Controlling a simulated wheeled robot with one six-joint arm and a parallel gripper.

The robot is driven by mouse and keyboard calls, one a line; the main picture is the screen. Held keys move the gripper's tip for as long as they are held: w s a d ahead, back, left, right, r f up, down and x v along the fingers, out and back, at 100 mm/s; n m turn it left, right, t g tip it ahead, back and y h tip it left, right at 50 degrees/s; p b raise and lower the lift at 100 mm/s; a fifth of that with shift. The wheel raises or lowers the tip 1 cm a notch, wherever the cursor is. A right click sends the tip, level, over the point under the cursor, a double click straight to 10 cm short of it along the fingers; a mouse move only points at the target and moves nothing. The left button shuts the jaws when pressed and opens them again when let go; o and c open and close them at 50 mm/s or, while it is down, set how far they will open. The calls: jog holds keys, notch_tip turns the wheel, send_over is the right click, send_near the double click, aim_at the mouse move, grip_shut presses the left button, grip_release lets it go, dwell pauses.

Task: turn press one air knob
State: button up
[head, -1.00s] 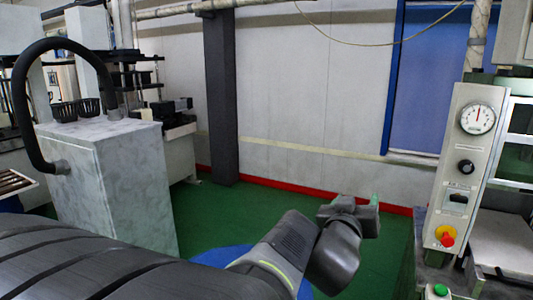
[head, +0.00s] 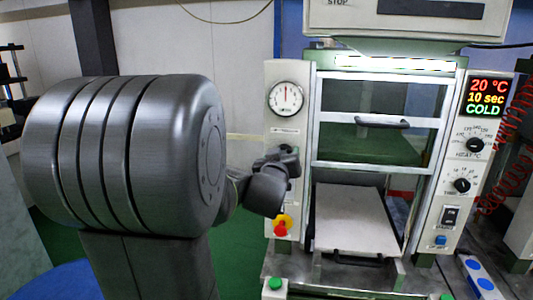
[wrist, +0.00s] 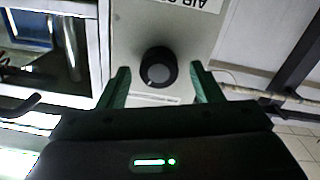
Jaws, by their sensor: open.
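The air knob (wrist: 157,67) is a round black knob on a pale panel in the wrist view. The cut-off label beside it shows "AIR" upside down. My gripper (wrist: 160,74) is open, with one green finger on each side of the knob and a visible gap on both sides. I cannot tell how far the knob is from the fingertips in depth. In the head view my gripper (head: 284,160) is at the left panel (head: 270,135) of the press, below the round gauge (head: 286,98). There the knob is hidden behind it.
A red button on a yellow base (head: 281,227) sits low on the same panel. The press has a handled glass door (head: 382,122) and a pale plate (head: 350,218). The right panel (head: 455,160) carries a display reading COLD, two dials and switches.

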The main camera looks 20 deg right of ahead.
jog(key=shift+w+d, duration=0.25)
jog(key=shift+w, duration=0.1)
jog(key=c, duration=1)
jog(key=shift+m+b, duration=0.3)
